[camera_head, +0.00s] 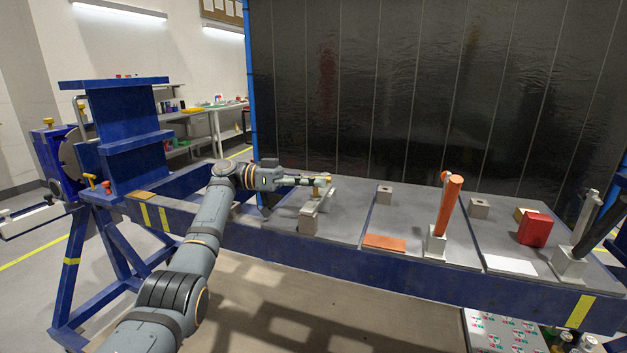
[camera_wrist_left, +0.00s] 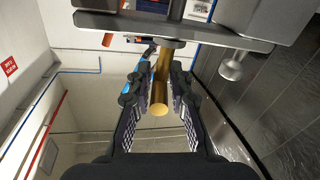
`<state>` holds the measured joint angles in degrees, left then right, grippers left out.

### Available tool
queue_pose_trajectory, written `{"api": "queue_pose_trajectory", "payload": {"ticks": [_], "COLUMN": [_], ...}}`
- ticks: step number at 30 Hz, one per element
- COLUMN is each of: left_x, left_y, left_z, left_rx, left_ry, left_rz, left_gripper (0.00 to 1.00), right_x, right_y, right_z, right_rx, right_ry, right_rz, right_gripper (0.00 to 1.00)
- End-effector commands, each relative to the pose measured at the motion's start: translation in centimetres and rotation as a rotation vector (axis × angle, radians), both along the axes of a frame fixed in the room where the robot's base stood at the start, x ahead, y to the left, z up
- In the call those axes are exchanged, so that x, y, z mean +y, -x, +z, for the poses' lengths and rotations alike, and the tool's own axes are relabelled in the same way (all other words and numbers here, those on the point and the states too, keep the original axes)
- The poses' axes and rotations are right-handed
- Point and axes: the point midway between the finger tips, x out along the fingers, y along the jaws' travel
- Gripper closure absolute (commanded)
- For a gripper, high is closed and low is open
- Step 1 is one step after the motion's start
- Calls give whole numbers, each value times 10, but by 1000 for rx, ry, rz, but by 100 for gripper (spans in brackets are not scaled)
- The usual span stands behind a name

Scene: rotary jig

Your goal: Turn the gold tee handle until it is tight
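The gold tee handle (camera_head: 323,179) sits at the top of a grey clamp-like fixture (camera_head: 312,205) on the left bench plate. My left gripper (camera_head: 318,181) reaches it from the left, held roughly level. In the left wrist view the gold bar (camera_wrist_left: 160,92) runs between the two fingertips (camera_wrist_left: 162,80), its round end towards the camera. The fingers hide part of the handle in the head view. My right gripper is not in view.
An orange cylinder (camera_head: 449,205) stands tilted on a grey block to the right. An orange plate (camera_head: 384,243), a red block (camera_head: 535,229) and a white plate (camera_head: 510,265) lie on the bench. A blue stepped frame (camera_head: 130,145) rises at the left.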

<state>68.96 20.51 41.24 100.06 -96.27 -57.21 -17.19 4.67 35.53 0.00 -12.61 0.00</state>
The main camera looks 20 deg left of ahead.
Motion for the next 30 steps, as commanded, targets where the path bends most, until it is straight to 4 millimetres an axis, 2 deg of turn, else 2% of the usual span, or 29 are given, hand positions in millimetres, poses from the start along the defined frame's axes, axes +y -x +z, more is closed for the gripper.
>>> {"api": "queue_pose_trajectory", "payload": {"ticks": [1,3,12,14,22,26,30], "left_x": [0,0,3,9,58,70,74], "left_y": [0,0,0,1,9,11,13], "left_z": [0,1,2,1,2,2,1], "left_rx": [0,-1,-2,-2,-1,-1,-1], "left_ry": [1,1,1,1,2,2,2], "left_rz": [0,1,3,4,5,3,1], "left_gripper": [70,62,62,62,62,62,62], "right_x": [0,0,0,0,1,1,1], "right_y": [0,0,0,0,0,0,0], "right_z": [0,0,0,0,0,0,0], "right_rx": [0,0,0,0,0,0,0], "right_ry": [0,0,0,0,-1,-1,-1], "right_rz": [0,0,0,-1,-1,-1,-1], "right_gripper": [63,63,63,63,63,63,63]}}
